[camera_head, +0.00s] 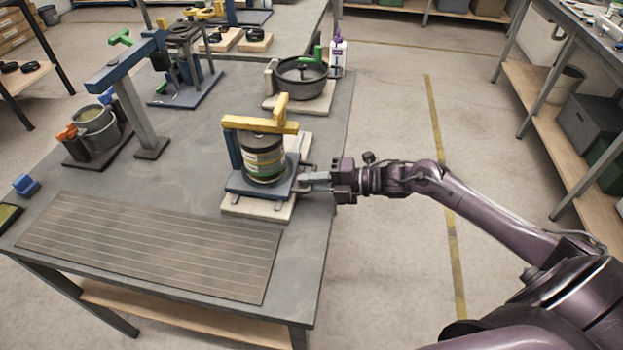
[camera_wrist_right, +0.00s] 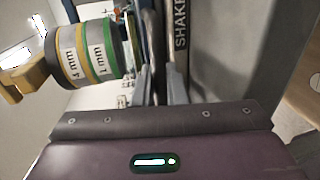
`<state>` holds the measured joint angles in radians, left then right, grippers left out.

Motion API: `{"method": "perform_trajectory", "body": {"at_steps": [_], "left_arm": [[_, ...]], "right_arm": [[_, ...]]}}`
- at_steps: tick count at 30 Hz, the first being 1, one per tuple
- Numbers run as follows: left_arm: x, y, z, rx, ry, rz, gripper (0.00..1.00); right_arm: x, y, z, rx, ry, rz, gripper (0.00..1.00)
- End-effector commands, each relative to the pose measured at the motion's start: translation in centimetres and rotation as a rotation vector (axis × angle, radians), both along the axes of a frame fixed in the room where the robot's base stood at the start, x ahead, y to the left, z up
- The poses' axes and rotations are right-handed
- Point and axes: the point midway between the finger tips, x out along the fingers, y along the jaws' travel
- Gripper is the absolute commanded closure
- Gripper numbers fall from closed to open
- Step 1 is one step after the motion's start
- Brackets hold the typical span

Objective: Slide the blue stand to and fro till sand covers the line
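The blue stand (camera_head: 236,183) sits on a pale base board (camera_head: 246,209) near the table's right edge. It carries a round sieve stack (camera_head: 263,158) with green and yellow bands under a yellow clamp bar (camera_head: 262,124). The stack also shows in the right wrist view (camera_wrist_right: 88,52), with "4 mm" and "1 mm" labels. My right gripper (camera_head: 306,182) is at the stand's right side. In the wrist view its fingers (camera_wrist_right: 158,80) close on a dark bar, seemingly the stand's handle. No sand or line is visible. My left gripper is out of view.
A slatted mat (camera_head: 150,245) lies at the table's front. A dark round pan (camera_head: 302,78) and a white bottle (camera_head: 338,55) are behind.

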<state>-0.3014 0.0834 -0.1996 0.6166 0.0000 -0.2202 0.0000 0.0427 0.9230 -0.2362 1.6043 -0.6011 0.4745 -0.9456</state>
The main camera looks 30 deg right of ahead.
Motion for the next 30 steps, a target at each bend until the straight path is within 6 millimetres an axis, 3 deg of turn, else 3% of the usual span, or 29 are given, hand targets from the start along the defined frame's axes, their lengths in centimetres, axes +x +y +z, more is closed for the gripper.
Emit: {"method": "perform_trajectory", "body": {"at_steps": [4,14,30], "left_arm": [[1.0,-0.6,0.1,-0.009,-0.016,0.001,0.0],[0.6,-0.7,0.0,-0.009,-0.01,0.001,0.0],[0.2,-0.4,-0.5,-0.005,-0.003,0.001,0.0]], "right_arm": [[-0.3,0.2,-0.3,0.001,0.009,0.007,0.73],[-0.4,-0.3,-0.2,-0.001,0.006,0.001,0.73],[-4.5,-5.5,1.2,-0.001,0.009,0.004,0.73]]}}
